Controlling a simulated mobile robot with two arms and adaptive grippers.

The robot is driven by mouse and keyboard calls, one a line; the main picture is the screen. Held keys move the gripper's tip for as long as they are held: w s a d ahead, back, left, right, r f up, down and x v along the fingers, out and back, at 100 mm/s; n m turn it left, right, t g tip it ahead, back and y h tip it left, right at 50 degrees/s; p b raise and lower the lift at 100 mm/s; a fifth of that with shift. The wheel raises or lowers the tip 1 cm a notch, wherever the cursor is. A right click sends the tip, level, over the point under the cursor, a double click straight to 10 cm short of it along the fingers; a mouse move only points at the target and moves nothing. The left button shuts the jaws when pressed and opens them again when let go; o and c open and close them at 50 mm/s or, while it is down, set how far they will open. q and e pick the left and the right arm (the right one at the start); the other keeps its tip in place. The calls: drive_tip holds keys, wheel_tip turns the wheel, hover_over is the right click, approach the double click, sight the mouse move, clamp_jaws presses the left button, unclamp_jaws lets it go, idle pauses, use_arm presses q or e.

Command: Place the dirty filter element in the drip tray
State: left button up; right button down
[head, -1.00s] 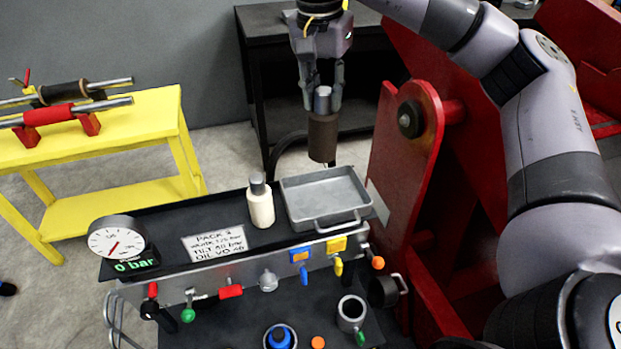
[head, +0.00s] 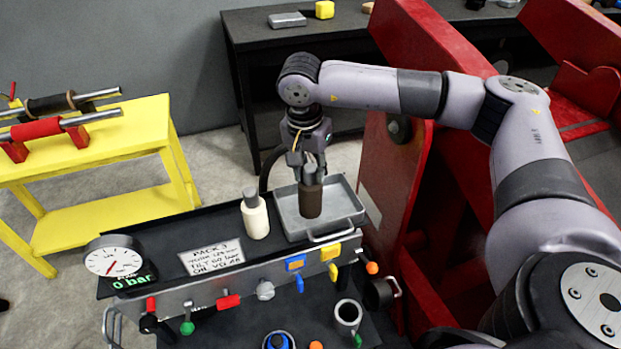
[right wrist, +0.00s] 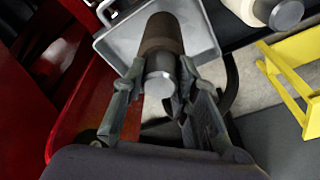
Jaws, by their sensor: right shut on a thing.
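The dirty filter element (head: 311,199) is a dark brown cylinder with a grey metal cap, held upright. My right gripper (head: 312,172) is shut on its cap end from above. The drip tray (head: 346,190) is a shallow grey metal tray with a front handle, on the dark bench top. The element is over the inside of the tray; I cannot tell whether its lower end touches the floor. In the right wrist view the fingers (right wrist: 157,88) grip the capped end of the element (right wrist: 162,35), with the tray (right wrist: 198,30) behind it. My left gripper is not in view.
A cream bottle (head: 256,216) with a grey cap stands just left of the tray. A pressure gauge (head: 113,260) and a label plate (head: 211,257) are further left. A red frame (head: 393,200) rises close on the right. A yellow stand (head: 95,150) is at far left.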

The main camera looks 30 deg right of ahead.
sight(310, 183)
wheel_tip(310, 183, down, 4)
drive_tip(key=shift+r+p, duration=0.2)
drive_tip(key=shift+p, duration=0.2)
drive_tip(key=shift+f, duration=0.15)
drive_tip(key=shift+f+b, duration=0.2)
drive_tip(key=shift+b, duration=0.1)
drive_tip(key=c, duration=1.3)
unclamp_jaws()
drive_tip(key=shift+r, duration=0.1)
